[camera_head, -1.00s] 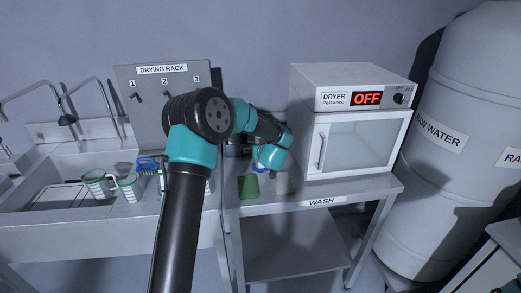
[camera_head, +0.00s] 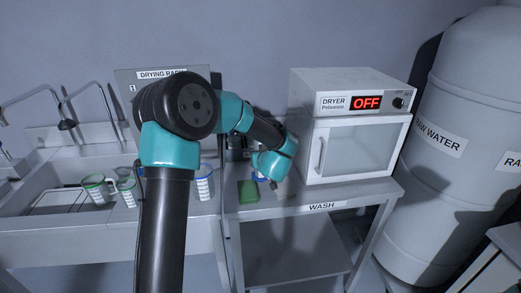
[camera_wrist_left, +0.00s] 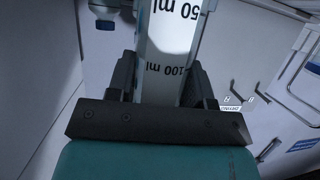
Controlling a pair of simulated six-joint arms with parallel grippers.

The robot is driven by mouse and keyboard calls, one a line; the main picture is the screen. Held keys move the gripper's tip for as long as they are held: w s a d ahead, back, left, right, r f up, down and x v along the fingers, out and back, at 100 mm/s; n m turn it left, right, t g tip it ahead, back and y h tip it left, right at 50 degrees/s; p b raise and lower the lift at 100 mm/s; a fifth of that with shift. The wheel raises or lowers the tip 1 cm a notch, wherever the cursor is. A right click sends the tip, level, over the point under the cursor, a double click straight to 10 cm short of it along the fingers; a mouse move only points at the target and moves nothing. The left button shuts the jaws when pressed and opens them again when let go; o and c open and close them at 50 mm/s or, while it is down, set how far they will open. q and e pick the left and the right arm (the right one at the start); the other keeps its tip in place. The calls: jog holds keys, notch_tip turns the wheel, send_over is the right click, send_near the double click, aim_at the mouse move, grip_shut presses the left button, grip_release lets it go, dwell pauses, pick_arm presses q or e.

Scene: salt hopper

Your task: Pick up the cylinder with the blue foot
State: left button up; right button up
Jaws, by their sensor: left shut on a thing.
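In the left wrist view a clear-white measuring cylinder (camera_wrist_left: 172,45) with black "50 ml" and "100 ml" marks runs between the dark fingers of my left gripper (camera_wrist_left: 160,78). The gripper is shut on it. The cylinder's foot is out of that view, so its colour cannot be told there. In the head view my left wrist (camera_head: 273,165) is above the wash table, in front of the dryer's left side; its fingers and the held cylinder are mostly hidden. My right gripper is not in view.
A green sponge (camera_head: 248,191) lies on the wash table (camera_head: 300,207). The dryer (camera_head: 345,160), reading OFF, stands close to the right. Beakers with green rims (camera_head: 96,188) and a blue-rimmed beaker (camera_head: 204,186) stand by the sink. The drying rack (camera_head: 160,75) is partly hidden by my arm.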

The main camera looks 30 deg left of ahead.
pick_arm(q)
jog(key=s+d, duration=0.4)
jog(key=s, duration=0.2)
jog(key=shift+s+r, duration=0.35)
jog(key=shift+w+r, duration=0.1)
